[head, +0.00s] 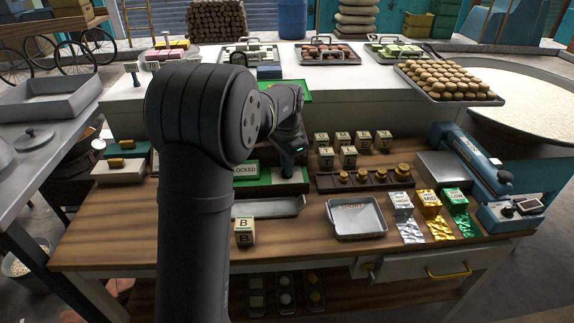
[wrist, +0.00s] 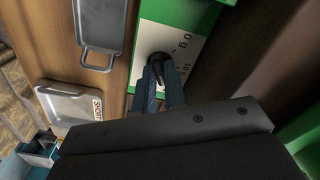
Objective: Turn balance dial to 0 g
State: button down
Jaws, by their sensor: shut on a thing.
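The balance dial shows in the wrist view as a small black knob (wrist: 160,62) on a white scale plate (wrist: 186,45) with printed numbers, set in a green housing (wrist: 185,13). My gripper (wrist: 163,75) has its fingers closed around the knob. The fingers hide much of the knob, and I cannot read clearly which number it points at. In the head view my gripper (head: 289,166) reaches down to the green device (head: 262,186) marked "LOCKED" at the back of the wooden table. My arm hides the left part of that device.
An empty metal tray (head: 266,208) lies in front of the device, with a lettered block (head: 244,232) nearer. A tray marked "SHORT" (head: 357,218) lies to the right. A weight rack (head: 366,180), lettered blocks (head: 352,146) and foil packs (head: 438,228) stand further right.

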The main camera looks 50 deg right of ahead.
jog(key=shift+n, duration=0.3)
jog(key=n, duration=1.2)
jog(key=shift+n, duration=0.4)
jog(key=n, duration=1)
jog(key=shift+n, duration=0.4)
jog(key=c, duration=1.5)
grip_release()
